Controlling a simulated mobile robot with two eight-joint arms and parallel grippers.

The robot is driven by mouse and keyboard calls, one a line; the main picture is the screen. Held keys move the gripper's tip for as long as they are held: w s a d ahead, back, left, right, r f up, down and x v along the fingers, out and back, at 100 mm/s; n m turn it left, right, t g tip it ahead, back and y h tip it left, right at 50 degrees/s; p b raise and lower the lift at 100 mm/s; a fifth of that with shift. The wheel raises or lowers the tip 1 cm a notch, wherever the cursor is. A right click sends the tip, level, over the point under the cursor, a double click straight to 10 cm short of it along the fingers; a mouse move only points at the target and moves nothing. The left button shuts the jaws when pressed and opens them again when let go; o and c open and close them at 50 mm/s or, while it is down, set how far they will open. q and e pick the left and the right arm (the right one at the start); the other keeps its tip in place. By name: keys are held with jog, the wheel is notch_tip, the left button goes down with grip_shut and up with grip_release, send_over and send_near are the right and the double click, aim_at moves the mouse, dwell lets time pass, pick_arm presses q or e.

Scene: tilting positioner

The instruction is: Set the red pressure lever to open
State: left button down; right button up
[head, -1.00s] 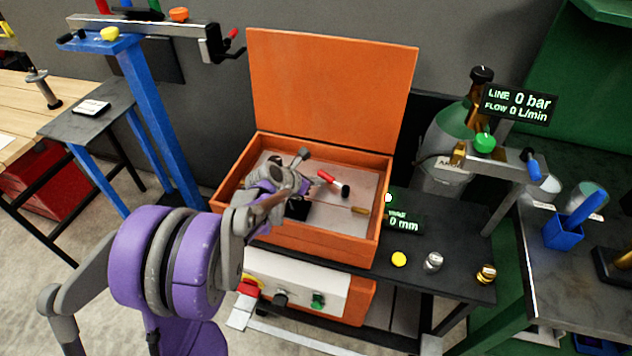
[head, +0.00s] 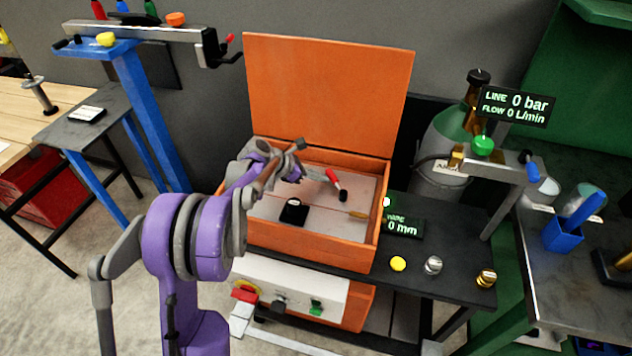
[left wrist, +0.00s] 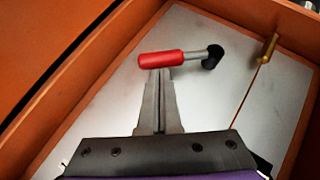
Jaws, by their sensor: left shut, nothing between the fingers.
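The red pressure lever (head: 331,177) lies inside the open orange box, its red grip on a grey rod that ends at a black pivot. In the left wrist view the red grip (left wrist: 161,59) points left from the pivot at upper right. My left gripper (head: 298,174) is inside the box, left of the lever in the head view. In the left wrist view its shut fingers (left wrist: 158,76) end right at the near side of the red grip, empty; I cannot tell whether they touch it. My right gripper is in neither view.
The orange box (head: 318,245) has raised walls and an upright lid (head: 325,95) behind. A black block (head: 293,212) and a brass handle (head: 357,214) are in the box. A display (head: 515,104) reads 0 bar. Knobs stand on the dark bench at right.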

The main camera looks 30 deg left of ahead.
pick_arm(q)
jog(key=shift+w+d+m+g+h, duration=0.2)
jog(key=shift+w+m+g+h, duration=0.6)
jog(key=shift+m, duration=0.4)
jog(key=shift+w+d, duration=0.25)
jog(key=shift+w, duration=0.25)
jog(key=shift+w, duration=0.1)
